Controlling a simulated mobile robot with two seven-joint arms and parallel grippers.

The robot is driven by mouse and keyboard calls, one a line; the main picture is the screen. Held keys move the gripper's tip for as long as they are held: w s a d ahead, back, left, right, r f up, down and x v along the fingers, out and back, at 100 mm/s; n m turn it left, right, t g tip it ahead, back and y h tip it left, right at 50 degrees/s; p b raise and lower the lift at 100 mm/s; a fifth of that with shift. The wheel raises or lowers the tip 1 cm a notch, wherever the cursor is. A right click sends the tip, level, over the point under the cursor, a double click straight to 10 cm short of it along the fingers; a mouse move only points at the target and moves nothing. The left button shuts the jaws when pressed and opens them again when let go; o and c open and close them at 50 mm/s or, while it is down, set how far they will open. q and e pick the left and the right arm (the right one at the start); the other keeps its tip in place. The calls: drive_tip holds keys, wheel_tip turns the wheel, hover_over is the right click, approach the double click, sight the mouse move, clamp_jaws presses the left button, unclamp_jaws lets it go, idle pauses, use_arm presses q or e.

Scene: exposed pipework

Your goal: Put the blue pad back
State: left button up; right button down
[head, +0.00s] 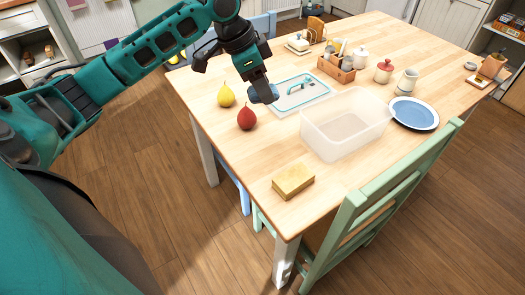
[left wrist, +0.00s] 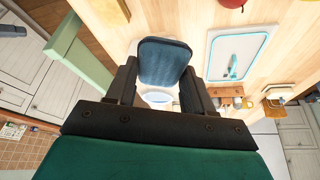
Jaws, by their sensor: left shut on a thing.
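The blue pad (head: 259,96) is a dark blue, rounded block. It is in my left gripper (head: 266,86), over the table beside the white board's left end. In the left wrist view the pad (left wrist: 165,62) sits between the two fingers, which are shut on it. The white board (head: 292,101) has a teal border and a teal handle-like piece on it. It lies just right of the pad in the head view and also shows in the left wrist view (left wrist: 220,72). I cannot tell whether the pad touches the table.
A yellow pear (head: 226,96) and a red pear (head: 247,118) stand left of the pad. A clear box (head: 340,140), a blue plate (head: 414,113) and a sponge (head: 293,181) are nearer the front and right. A wooden caddy (head: 336,70) stands behind the board. A green chair (head: 385,200) is at the near edge.

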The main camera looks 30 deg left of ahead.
use_arm(q)
drive_tip(key=b, duration=0.2)
hover_over(267, 153)
drive_tip(key=s+a, duration=0.1)
wheel_tip(267, 153, down, 14)
drive_tip(key=shift+f, duration=0.1)
wheel_tip(267, 153, down, 4)
drive_tip(key=shift+f+b, duration=0.2)
drive_tip(key=shift+b, duration=0.2)
drive_tip(key=shift+f, duration=0.3)
drive_tip(key=o, duration=0.9)
drive_tip(key=shift+o, duration=0.2)
